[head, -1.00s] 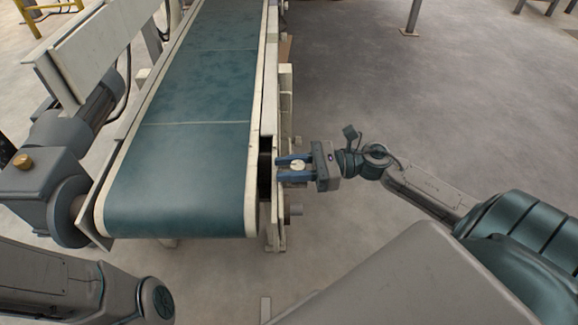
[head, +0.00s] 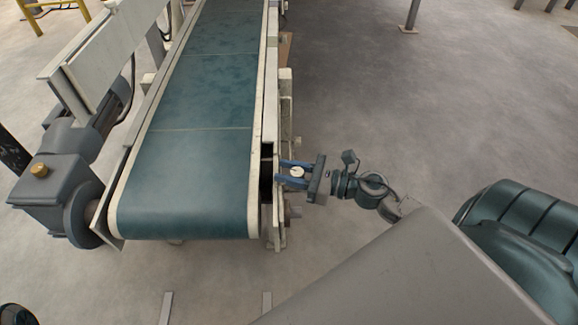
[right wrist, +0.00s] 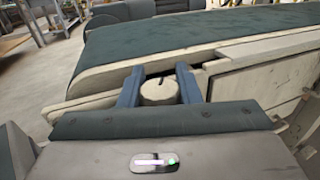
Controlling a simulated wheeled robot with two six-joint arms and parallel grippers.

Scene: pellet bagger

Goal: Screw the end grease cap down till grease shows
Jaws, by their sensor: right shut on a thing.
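The end grease cap (head: 297,171) is a small round cream cap at the right side of the conveyor's near end. My right gripper (head: 281,172) has its two blue fingers on either side of it, shut on it. In the right wrist view the cap (right wrist: 160,92) shows between the fingers (right wrist: 160,72), with a dark slot or mark on its top. No grease can be made out at the cap. My left gripper is out of view.
The conveyor with its green belt (head: 190,130) and cream side frame (head: 270,90) stands left of my right gripper. A grey gear motor (head: 55,195) with a brass plug sits on its left side. The floor (head: 420,110) to the right is clear.

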